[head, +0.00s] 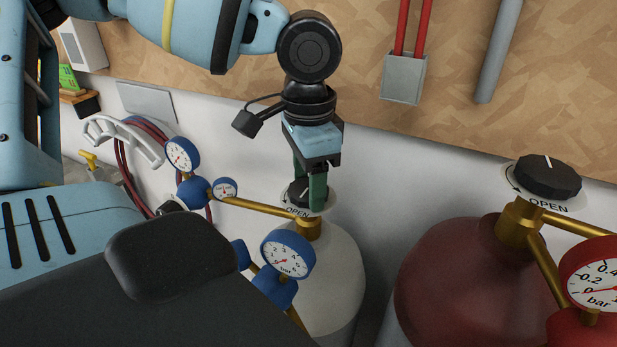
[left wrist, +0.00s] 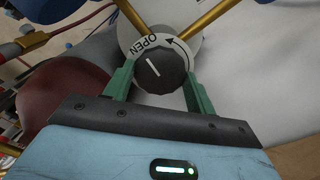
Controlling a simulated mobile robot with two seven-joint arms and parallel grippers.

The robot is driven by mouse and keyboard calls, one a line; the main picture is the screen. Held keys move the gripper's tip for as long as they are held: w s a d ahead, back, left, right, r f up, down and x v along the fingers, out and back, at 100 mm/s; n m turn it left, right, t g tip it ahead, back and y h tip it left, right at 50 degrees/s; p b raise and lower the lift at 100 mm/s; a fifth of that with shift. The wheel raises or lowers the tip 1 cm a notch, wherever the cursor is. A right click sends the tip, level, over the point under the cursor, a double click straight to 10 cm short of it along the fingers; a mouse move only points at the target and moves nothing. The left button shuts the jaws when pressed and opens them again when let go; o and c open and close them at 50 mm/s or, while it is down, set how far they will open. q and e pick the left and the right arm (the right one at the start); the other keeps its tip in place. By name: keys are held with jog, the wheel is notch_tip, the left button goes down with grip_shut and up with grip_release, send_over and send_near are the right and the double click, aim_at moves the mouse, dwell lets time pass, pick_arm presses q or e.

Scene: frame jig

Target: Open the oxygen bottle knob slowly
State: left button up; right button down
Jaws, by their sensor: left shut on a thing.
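The oxygen bottle (head: 338,270) is the white cylinder in the middle of the head view, with blue gauges on its brass fittings. Its black knob (left wrist: 160,70) has a white pointer line and sits on a white disc (left wrist: 187,44) marked OPEN with a curved arrow. My left gripper (head: 310,195) comes down from above, with its green fingers on both sides of the knob, shut on it. In the left wrist view the two fingers (left wrist: 160,80) flank the knob. In the head view the fingers partly hide the knob. My right gripper is not in view.
A red bottle (head: 450,285) with its own black OPEN knob (head: 545,176) and red gauge (head: 595,278) stands to the right. Blue gauges (head: 287,254) stand close to the left of the oxygen bottle. A hose coil (head: 125,170) hangs on the wall at left.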

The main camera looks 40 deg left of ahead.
pick_arm(q)
jog(key=shift+r+n, duration=0.1)
jog(key=shift+n, duration=0.5)
jog(key=o, duration=1)
jog(key=shift+r, duration=3.85)
